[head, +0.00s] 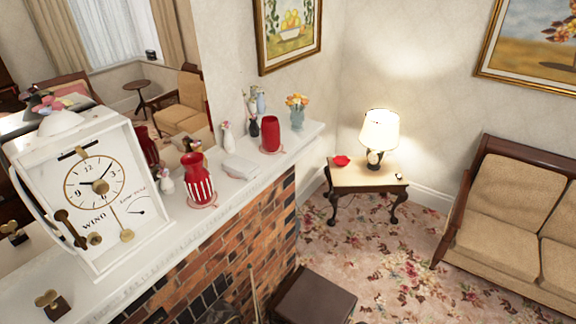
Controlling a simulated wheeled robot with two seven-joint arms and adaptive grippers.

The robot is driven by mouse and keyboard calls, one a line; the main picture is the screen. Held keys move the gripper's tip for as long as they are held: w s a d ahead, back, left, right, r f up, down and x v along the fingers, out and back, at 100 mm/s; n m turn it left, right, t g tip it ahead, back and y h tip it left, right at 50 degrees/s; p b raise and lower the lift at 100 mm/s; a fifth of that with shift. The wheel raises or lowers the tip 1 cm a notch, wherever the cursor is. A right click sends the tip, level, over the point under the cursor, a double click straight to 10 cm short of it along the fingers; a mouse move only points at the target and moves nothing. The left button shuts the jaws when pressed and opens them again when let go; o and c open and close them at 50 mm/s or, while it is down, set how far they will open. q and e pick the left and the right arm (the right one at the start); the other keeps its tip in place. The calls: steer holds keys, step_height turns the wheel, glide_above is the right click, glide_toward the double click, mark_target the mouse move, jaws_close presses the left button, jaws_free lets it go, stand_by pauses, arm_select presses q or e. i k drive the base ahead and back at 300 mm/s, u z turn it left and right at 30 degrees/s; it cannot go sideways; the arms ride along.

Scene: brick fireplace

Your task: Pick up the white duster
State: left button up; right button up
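A small white, flattish object (240,167) lies on the white mantel shelf (228,190), between a red striped vase (198,182) and a plain red vase (270,134). It may be the white duster, but it is too small and plain to tell for sure. Nothing covers it from this side. Neither of my grippers is in view.
A large white clock (98,190) stands at the shelf's near left end. Small flower vases stand along the back of the shelf. Below is the brick fireplace (215,265), with a dark box-like piece (312,298) on the floor. A lamp table (366,181) and sofa (500,215) stand right, with open carpet between.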

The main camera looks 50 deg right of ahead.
mark_target(244, 168)
steer(key=z, duration=1.45)
